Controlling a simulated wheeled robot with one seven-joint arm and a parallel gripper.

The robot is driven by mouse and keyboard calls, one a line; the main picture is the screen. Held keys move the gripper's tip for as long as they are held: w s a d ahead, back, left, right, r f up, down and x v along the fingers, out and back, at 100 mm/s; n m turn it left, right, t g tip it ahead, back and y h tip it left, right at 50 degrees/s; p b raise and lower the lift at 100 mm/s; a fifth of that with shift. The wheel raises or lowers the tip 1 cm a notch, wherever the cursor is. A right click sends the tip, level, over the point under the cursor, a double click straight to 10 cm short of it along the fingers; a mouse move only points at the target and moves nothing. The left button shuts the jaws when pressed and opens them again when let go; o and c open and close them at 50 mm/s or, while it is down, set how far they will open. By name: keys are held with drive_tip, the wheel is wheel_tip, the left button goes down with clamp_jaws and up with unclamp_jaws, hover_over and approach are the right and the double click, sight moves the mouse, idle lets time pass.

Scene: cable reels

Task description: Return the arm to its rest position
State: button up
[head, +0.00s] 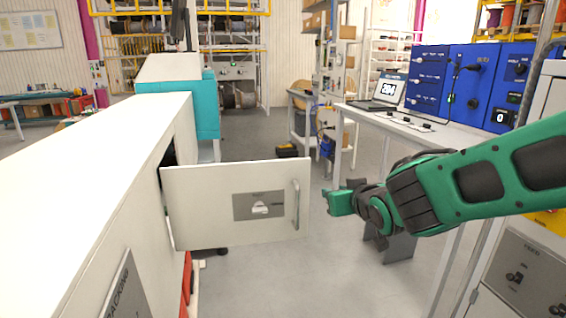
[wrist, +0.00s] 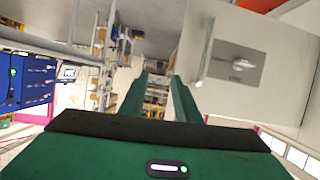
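My green arm reaches in from the right of the head view, with my gripper (head: 338,202) just right of the open cabinet door's handle edge. In the wrist view my gripper (wrist: 160,82) shows two green fingers with a clear gap and nothing between them. The white cabinet door (head: 215,225) stands swung out, with a grey label plate and an upright bar handle (head: 296,204). In the wrist view the door (wrist: 275,90) and its handle (wrist: 205,55) lie to the right of the fingers, apart from them.
The long white cabinet (head: 85,190) fills the left. A workbench (head: 455,133) with blue panels (head: 470,85) and a laptop (head: 389,90) stands at the right, near my arm. A grey panelled cabinet (head: 525,280) is at lower right. The floor (head: 300,280) beyond the door is mostly clear.

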drive_tip(key=s+d+f+m+g+h, duration=0.35)
drive_tip(key=s+d, duration=0.35)
drive_tip(key=d, duration=0.5)
drive_tip(key=s+d+f+m+g+h, duration=0.2)
drive_tip(key=s+d+f+g, duration=0.3)
drive_tip(key=d, duration=0.6)
drive_tip(key=s+d+m+g+y, duration=0.1)
drive_tip(key=s+d+m+g, duration=0.1)
drive_tip(key=s, duration=1)
drive_tip(key=s+d+f+m+g+y, duration=0.1)
drive_tip(key=s+d+m+g+y, duration=0.1)
drive_tip(key=s, duration=1)
drive_tip(key=shift+s+d+f+g, duration=0.25)
drive_tip(key=shift+d+g, duration=0.1)
drive_tip(key=shift+g, duration=0.2)
drive_tip(key=shift+w, duration=0.1)
drive_tip(key=shift+w+f, duration=0.25)
drive_tip(key=shift+w, duration=0.35)
